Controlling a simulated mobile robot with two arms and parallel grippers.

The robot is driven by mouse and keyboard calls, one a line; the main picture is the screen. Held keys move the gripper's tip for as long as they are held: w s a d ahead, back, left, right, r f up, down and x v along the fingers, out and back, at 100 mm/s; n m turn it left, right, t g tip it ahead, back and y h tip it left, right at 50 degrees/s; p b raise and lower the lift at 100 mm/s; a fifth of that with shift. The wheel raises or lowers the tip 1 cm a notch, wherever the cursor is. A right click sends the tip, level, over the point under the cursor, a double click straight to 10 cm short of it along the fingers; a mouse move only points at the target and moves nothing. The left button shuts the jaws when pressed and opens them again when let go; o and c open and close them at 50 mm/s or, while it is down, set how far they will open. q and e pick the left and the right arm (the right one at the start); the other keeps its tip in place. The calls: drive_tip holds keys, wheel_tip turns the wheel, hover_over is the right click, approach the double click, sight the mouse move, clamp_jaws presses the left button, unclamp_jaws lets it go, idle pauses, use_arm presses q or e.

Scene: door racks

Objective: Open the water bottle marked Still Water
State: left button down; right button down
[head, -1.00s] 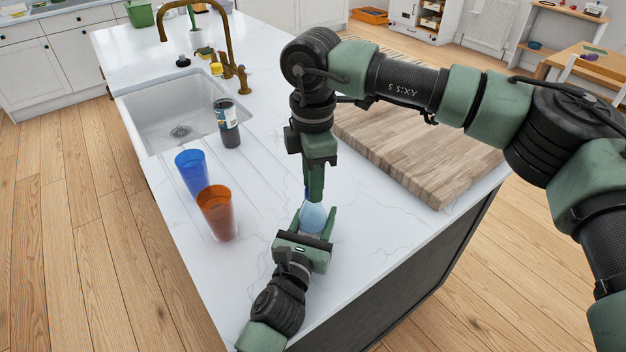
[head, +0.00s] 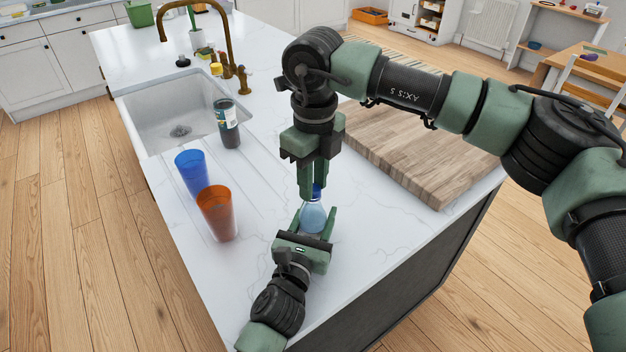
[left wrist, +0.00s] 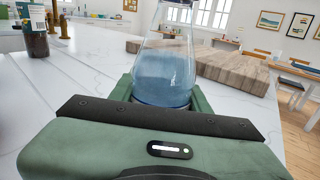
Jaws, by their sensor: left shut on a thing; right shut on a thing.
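A clear bluish water bottle (head: 312,217) stands upright on the white counter. It fills the middle of the left wrist view (left wrist: 166,72). My left gripper (head: 317,222) is shut on the bottle's body from the near side. My right gripper (head: 312,192) points straight down from above and is shut on the blue cap at the bottle's top. Whether the cap is loose cannot be told. No label reading Still Water is legible from here.
A blue cup (head: 191,174) and an orange cup (head: 217,212) stand left of the bottle. A dark labelled bottle (head: 228,125) stands beside the sink (head: 160,105). A wooden board (head: 420,155) lies to the right.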

drive_tip(key=n, duration=0.6)
drive_tip(key=shift+n, duration=0.4)
drive_tip(key=n, duration=0.8)
drive_tip(key=shift+n, duration=0.3)
drive_tip(key=n, duration=0.6)
drive_tip(key=shift+n, duration=0.3)
drive_tip(key=n, duration=0.6)
drive_tip(key=shift+n, duration=0.3)
drive_tip(key=shift+w+r, duration=0.1)
drive_tip(key=shift+r, duration=0.1)
drive_tip(key=shift+r, duration=1)
